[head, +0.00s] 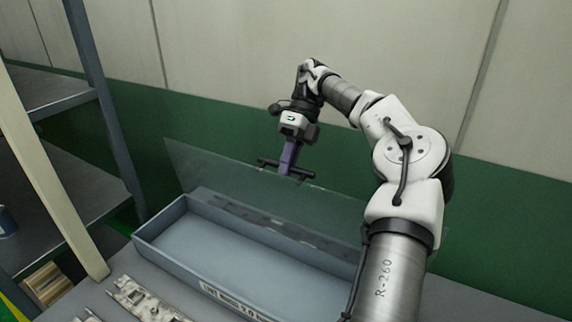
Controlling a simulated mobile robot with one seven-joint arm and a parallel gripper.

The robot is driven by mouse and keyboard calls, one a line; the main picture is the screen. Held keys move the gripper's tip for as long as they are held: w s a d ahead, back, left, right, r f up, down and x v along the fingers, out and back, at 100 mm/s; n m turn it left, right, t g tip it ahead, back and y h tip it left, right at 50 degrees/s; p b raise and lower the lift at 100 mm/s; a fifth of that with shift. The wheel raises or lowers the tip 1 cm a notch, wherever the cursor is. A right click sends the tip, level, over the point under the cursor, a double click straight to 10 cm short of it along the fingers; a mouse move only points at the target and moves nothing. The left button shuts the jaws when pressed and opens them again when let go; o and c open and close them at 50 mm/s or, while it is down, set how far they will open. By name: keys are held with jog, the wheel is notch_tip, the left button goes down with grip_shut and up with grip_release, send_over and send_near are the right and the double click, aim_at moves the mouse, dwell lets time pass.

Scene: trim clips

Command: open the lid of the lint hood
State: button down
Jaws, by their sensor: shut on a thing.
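The lint hood (160,244) is a long blue-grey box on the bench, with a printed label on its front wall. Its clear lid (225,172) stands raised, leaving the top of the box open in front of it. A black bar handle (268,162) is at the lid's upper edge. My gripper (289,170) points down with its purple fingers at the middle of the handle, shut on it. The fingertips partly hide the handle's middle. The box's right end is hidden behind my arm.
Several metal trim clips (145,299) lie on the bench in front of the hood. A grey shelf rack (85,190) with upright posts stands close on the left. A wooden crate (45,284) sits low there. A green and cream wall is behind.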

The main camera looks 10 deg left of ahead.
jog(key=shift+w+d+f+g, duration=0.2)
jog(key=shift+w+f+g, duration=0.15)
jog(key=shift+f, duration=0.25)
jog(key=c, duration=1.4)
grip_release()
jog(key=shift+w+f, duration=0.1)
jog(key=shift+w, duration=0.1)
jog(key=shift+s+r, duration=0.1)
jog(key=shift+r, duration=0.15)
